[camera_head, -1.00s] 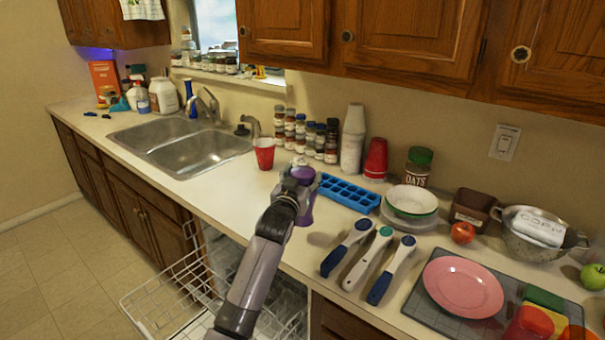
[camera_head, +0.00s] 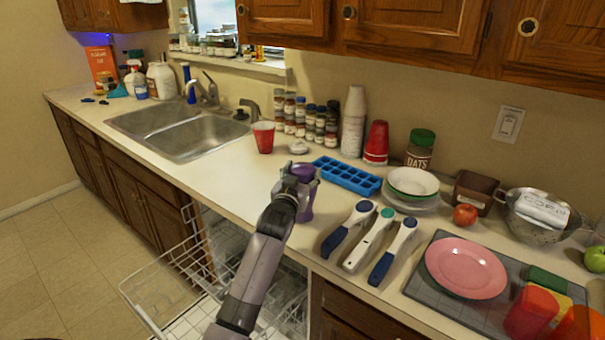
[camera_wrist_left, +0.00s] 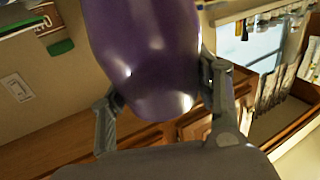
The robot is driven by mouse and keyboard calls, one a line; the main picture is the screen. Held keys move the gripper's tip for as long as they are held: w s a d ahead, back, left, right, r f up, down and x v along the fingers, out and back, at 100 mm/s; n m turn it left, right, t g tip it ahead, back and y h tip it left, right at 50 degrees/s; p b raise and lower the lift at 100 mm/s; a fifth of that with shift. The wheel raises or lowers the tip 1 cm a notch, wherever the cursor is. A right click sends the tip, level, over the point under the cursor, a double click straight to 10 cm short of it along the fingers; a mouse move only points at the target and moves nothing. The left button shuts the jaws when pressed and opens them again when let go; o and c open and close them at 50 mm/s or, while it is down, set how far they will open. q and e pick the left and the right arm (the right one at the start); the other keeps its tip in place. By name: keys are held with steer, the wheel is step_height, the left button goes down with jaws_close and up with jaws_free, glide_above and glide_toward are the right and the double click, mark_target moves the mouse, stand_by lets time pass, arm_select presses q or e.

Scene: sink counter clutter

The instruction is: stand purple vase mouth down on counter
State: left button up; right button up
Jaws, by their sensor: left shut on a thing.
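The purple vase (camera_head: 307,196) is at the front part of the counter (camera_head: 232,186), left of the blue ice tray. My left gripper (camera_head: 296,184) is shut on it, with the arm coming up from below. In the left wrist view the glossy purple vase (camera_wrist_left: 150,50) fills the space between the two fingers (camera_wrist_left: 160,98), its rounded lower part toward the palm. The gripper hides part of the vase in the head view. I cannot tell which end is the mouth, or whether it touches the counter. My right gripper is not in view.
A blue ice tray (camera_head: 347,177), red cup (camera_head: 263,138) and small white item (camera_head: 298,147) stand behind the vase. Three handled tools (camera_head: 368,240) lie to its right. An open dishwasher rack (camera_head: 165,290) is below. Clear counter lies left, toward the sink (camera_head: 185,136).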

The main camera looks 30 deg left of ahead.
arm_select(q)
steer(key=shift+f, duration=0.35)
stand_by(0.6)
steer(key=o, duration=1.4)
steer(key=shift+o, duration=0.8)
steer(key=shift+f, duration=0.15)
steer(key=v, duration=1.2)
steer(key=shift+d, duration=0.1)
